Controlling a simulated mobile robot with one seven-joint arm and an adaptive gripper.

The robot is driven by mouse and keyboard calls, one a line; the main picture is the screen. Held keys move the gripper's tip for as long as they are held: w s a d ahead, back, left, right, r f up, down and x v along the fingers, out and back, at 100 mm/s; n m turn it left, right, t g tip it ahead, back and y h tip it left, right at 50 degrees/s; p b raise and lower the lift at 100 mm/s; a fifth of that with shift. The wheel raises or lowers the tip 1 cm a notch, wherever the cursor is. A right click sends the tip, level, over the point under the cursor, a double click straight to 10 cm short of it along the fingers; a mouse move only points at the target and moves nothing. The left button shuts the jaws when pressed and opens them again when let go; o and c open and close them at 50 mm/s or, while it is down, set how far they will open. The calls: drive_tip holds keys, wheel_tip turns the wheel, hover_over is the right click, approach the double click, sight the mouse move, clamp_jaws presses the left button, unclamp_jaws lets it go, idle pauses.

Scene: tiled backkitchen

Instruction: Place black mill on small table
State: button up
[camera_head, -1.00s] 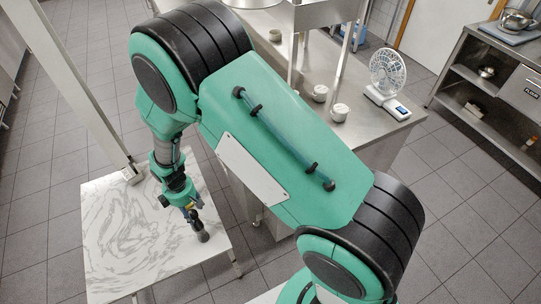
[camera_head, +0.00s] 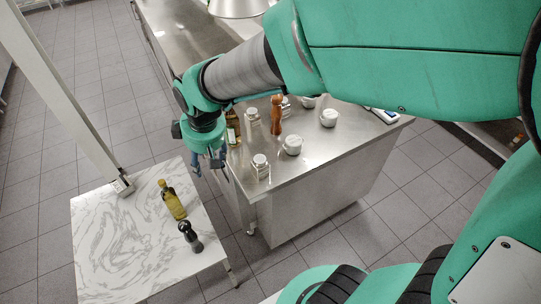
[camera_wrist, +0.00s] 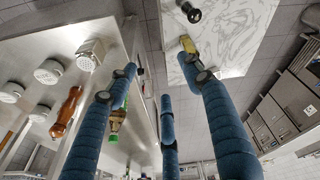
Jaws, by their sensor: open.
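The black mill (camera_head: 191,237) stands on the small table (camera_head: 120,240), a white marbled top, near its right edge. In the wrist view the mill (camera_wrist: 190,12) shows at the top, on the small table's marbled surface (camera_wrist: 235,35). My gripper (camera_head: 207,163) is above the gap between the small table and the steel counter, apart from the mill. Its blue fingers are spread and empty in the wrist view (camera_wrist: 165,110).
A yellow oil bottle (camera_head: 173,200) stands just behind the mill. The steel counter (camera_head: 290,173) holds a wooden mill (camera_head: 276,115), a shaker jar (camera_head: 261,167), white pots (camera_head: 293,145) and another bottle (camera_head: 232,128). A pale post (camera_head: 75,95) rises by the table's back corner.

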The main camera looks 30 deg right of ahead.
drive_tip(key=s+d+r+m+t, duration=0.1)
drive_tip(key=s+d+r+m, duration=0.2)
drive_tip(key=s, duration=0.6)
drive_tip(key=s+d+r+m+t, duration=0.1)
drive_tip(key=s+d+r+m, duration=0.3)
drive_tip(key=s+d+r, duration=0.3)
drive_tip(key=s+r, duration=0.3)
drive_tip(key=shift+d+r+t+h, duration=0.15)
drive_tip(key=shift+r+t+h, duration=0.1)
drive_tip(key=shift+t+h, duration=0.05)
drive_tip(key=shift+f, duration=0.25)
